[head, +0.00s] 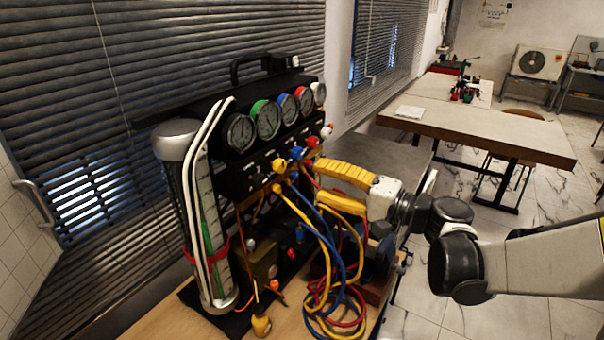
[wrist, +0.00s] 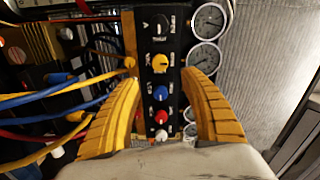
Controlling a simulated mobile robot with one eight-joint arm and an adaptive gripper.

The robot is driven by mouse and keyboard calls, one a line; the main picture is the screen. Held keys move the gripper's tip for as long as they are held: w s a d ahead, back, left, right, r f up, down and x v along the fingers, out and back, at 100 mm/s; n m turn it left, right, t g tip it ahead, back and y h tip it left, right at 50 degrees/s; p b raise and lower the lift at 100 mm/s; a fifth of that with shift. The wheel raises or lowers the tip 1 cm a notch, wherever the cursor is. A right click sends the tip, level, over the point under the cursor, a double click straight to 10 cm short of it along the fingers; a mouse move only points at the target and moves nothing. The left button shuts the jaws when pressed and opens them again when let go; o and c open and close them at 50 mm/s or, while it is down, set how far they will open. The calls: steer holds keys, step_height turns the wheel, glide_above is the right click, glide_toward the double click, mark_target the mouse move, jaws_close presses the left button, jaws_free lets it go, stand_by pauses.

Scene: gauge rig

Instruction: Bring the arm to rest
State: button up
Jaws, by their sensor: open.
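My gripper (head: 325,190) has two yellow ribbed fingers. It is open, with a gap between the fingers, and it reaches left toward the front of the gauge rig (head: 238,180). The wrist view shows the open gripper (wrist: 163,115) with the rig's panel of black, yellow, blue, red and white knobs (wrist: 161,63) between the fingers. I see nothing held. I cannot tell whether a finger touches a knob or a hose. My arm comes in from the right, bent at dark joints.
Yellow, blue and red hoses (head: 335,290) hang just below and beside my gripper. A clear cylinder (head: 203,225) stands left of the gauges (head: 268,118). A wooden table (head: 480,128) stands behind at right. Tiled floor (head: 520,318) shows at lower right.

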steer(key=shift+s+d, duration=0.35)
steer(key=shift+d, duration=0.1)
